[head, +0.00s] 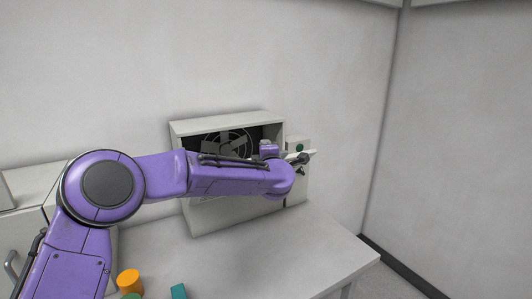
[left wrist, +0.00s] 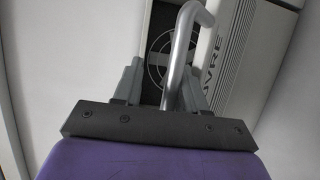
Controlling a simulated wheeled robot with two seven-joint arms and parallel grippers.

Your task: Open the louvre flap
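A pale box unit (head: 230,215) stands against the back wall, with a dark opening and a fan grille (head: 230,146) in its upper front. The grille also shows in the left wrist view (left wrist: 158,45). Beside it there is a pale panel (left wrist: 245,55) with partly hidden lettering ending in "VRE". A bent grey metal handle bar (left wrist: 178,55) rises between the fingers of my left gripper (left wrist: 160,88). The fingers are apart, with a gap visible on the bar's left side. In the head view my left gripper (head: 298,158) is at the unit's right side; my forearm hides much of the front.
A small box with a green button (head: 300,147) adjoins the unit's right side. An orange cylinder (head: 130,281) and a teal block (head: 179,292) are on the pale table (head: 290,250) at the front left. The table's right part is clear. A wall stands at right.

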